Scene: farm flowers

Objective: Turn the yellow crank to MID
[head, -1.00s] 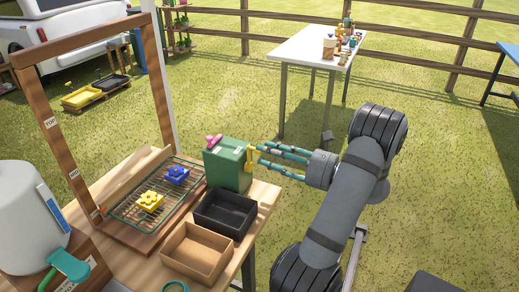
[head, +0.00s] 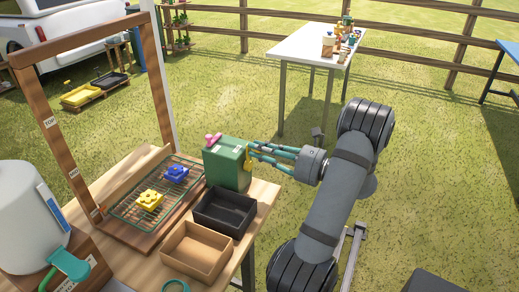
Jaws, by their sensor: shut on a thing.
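The yellow crank (head: 248,158) is on the right side of a green box (head: 224,164) at the back corner of the wooden table. My gripper (head: 254,154) reaches in from the right with its teal fingers at the crank and is shut on it. The fingers partly cover the crank, and its exact angle is hard to read. Any position marks on that side of the box cannot be read from here. A pink knob (head: 212,140) sits on top of the box.
A black tray (head: 239,229) and a brown tray (head: 175,258) stand in front of the box. A wooden frame (head: 48,120) rises at left. Open grass lies right of the table.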

